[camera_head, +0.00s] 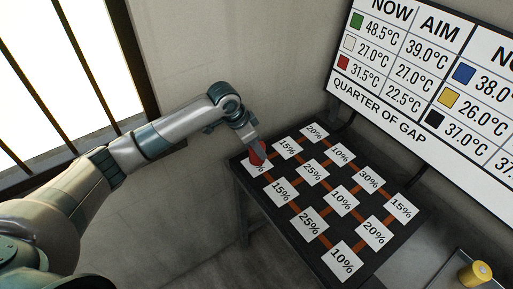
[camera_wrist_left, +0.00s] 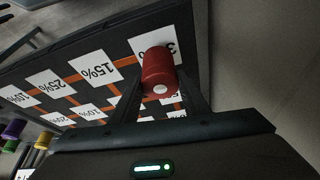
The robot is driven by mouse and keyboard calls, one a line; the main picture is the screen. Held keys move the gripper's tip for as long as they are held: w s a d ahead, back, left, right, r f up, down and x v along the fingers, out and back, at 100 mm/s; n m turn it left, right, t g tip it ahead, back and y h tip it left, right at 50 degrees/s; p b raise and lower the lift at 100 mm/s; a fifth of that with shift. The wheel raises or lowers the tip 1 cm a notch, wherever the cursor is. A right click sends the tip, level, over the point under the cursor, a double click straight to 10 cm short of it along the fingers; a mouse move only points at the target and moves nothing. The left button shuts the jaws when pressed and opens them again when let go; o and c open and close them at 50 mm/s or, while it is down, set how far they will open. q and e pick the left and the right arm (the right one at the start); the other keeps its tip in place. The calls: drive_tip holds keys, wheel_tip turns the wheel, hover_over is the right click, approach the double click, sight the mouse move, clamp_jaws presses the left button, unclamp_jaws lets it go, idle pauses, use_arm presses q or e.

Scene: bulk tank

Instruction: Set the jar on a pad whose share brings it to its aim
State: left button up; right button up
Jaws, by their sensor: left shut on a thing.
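The red jar (camera_head: 257,154) is held between the fingers of my left gripper (camera_head: 255,147), over the pad at the left corner of the dark table. In the left wrist view the jar (camera_wrist_left: 158,68) sits between both fingers and hides part of that pad (camera_wrist_left: 172,42). Its number starts with a 3; the rest is covered. I cannot tell whether the jar touches the pad. The board (camera_head: 420,85) shows red at 31.5°C now, aim 22.5°C, and "QUARTER OF GAP". My right gripper is not in view.
Other pads carry percentages, such as 15% (camera_head: 281,191), 25% (camera_head: 308,223) and 30% (camera_head: 370,180), joined by orange strips. A yellow jar (camera_head: 475,273) stands at the lower right. The wrist view also shows a purple jar (camera_wrist_left: 14,129). A barred window (camera_head: 75,70) is at left.

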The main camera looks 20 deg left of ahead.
use_arm(q)
drive_tip(key=shift+f, duration=0.85)
drive_tip(key=shift+f, duration=0.15)
drive_tip(key=o, duration=1.1)
drive_tip(key=shift+o, duration=0.2)
drive_tip(key=p+v, duration=1)
drive_tip(key=v, duration=0.2)
